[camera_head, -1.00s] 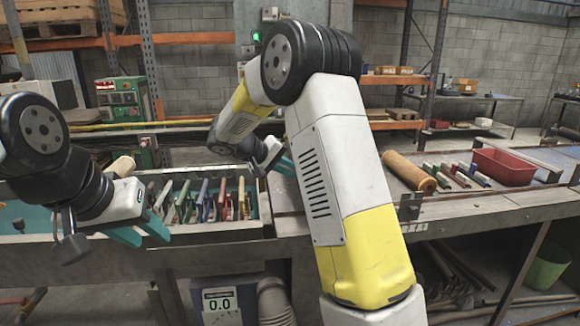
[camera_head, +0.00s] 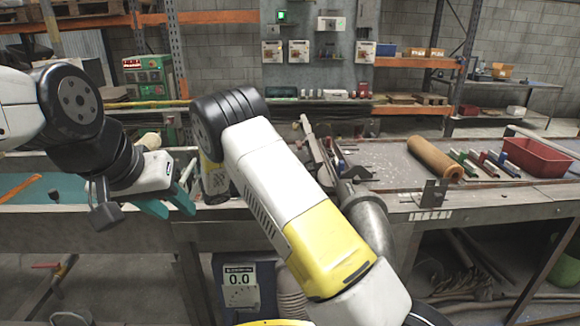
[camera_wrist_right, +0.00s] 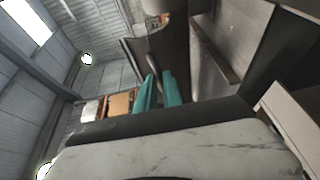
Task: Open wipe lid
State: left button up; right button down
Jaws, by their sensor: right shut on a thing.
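I cannot make out a wipe container or its lid in either view. A pale cylinder end (camera_head: 149,141) shows behind my left gripper; I cannot tell what it is. My left gripper (camera_head: 166,203) hangs over the bench's front edge at the left, its teal fingers apart and empty. In the head view my right arm crosses the middle, and I cannot make out its gripper for sure. In the right wrist view my right gripper (camera_wrist_right: 158,90) has its teal fingers close together on a thin greyish thing, mostly hidden and too small to name.
A brown roll (camera_head: 434,158), several coloured bars (camera_head: 486,162) and a red bin (camera_head: 537,156) lie on the bench's right side. Dark metal tools (camera_head: 335,155) lie beyond my right arm.

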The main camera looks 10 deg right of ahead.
jog(key=shift+d+f, duration=0.15)
jog(key=shift+f, duration=0.15)
jog(key=c, duration=1.5)
grip_release()
